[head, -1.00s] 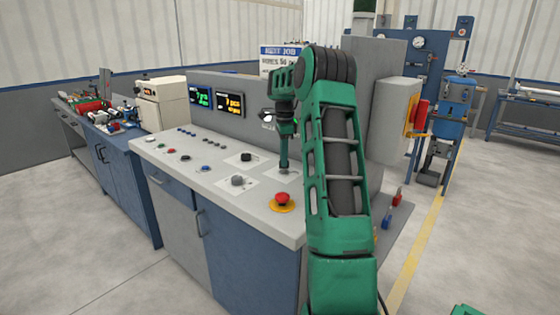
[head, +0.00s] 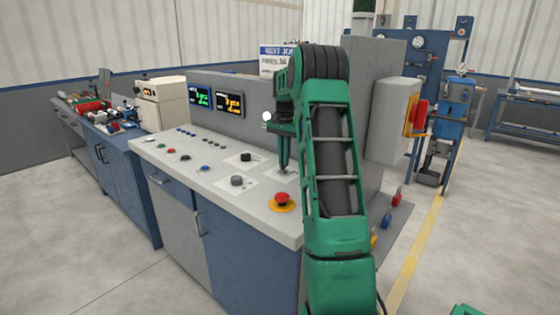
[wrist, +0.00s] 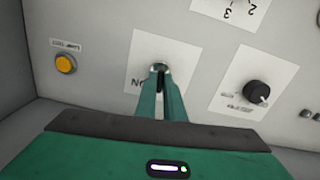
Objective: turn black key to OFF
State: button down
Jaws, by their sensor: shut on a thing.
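The OFF label and the key's exact angle cannot be made out.
A black knob (wrist: 257,92) on its own plate stands close right of the fingers in the wrist view. A yellow button (wrist: 66,63) is at left. The red emergency button (head: 282,198) is near the desk's front edge. Displays (head: 229,103) stand behind.

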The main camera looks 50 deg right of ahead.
jog(key=n, duration=0.3)
jog(key=shift+w+d+r+n, duration=0.1)
jog(key=shift+n, duration=2.2)
jog(key=c, duration=1.9)
grip_release()
jog(key=shift+o, duration=0.2)
